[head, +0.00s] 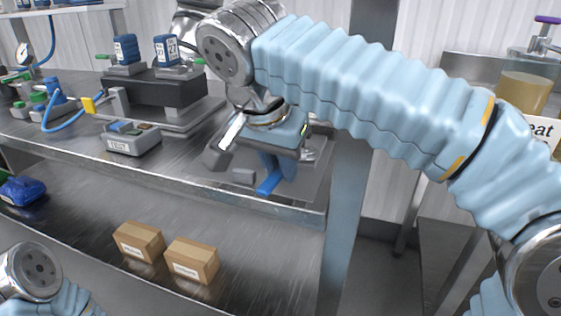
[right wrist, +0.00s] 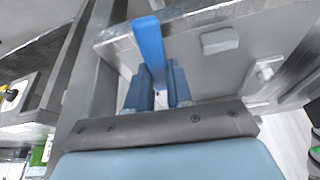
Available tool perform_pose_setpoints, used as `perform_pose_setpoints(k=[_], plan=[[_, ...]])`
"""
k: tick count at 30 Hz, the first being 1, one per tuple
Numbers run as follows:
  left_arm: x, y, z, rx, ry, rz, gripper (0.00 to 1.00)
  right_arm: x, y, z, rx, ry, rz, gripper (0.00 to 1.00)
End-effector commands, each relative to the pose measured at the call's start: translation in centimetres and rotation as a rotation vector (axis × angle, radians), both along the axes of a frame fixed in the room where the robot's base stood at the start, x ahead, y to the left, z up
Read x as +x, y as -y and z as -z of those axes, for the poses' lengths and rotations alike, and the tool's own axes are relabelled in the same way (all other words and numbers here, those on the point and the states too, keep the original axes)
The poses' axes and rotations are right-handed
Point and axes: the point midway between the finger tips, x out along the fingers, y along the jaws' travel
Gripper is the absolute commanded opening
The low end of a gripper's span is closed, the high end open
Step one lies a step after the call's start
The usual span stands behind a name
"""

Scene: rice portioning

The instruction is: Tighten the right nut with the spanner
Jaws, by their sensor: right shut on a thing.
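My right gripper (head: 270,165) is low over a metal plate at the right end of the bench. It is shut on a blue bar, which I take for the spanner (head: 268,186). In the right wrist view, the spanner (right wrist: 149,45) sticks out from between the two blue fingers of the right gripper (right wrist: 158,88) and reaches over the plate's edge. I cannot make out the right nut. A small metal fitting (right wrist: 265,72) on the plate is too unclear to name. My left gripper is out of view; only part of that arm shows at the bottom left.
A small grey block (head: 243,176) lies on the plate (head: 312,185). A grey TEST box (head: 132,140) and a dark block (head: 155,92) with two blue units stand to the left. Two cardboard boxes (head: 140,241) sit on the lower shelf. A bench post (head: 350,200) stands close at right.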

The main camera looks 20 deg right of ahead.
Motion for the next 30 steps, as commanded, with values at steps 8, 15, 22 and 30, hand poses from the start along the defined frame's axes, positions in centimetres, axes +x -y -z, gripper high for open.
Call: perform_pose_setpoints(k=[8,15,22,30], plan=[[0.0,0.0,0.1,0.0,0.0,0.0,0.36,0.0,0.0,0.1,0.0,0.0,0.001,0.0],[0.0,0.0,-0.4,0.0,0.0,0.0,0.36,0.3,-0.2,-0.1,-0.001,-0.001,0.029,0.0],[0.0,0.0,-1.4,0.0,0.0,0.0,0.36,1.1,-1.0,-0.1,-0.002,-0.002,0.132,0.0],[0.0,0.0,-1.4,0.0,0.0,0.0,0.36,1.3,-1.2,0.1,0.0,0.0,0.159,0.0]])
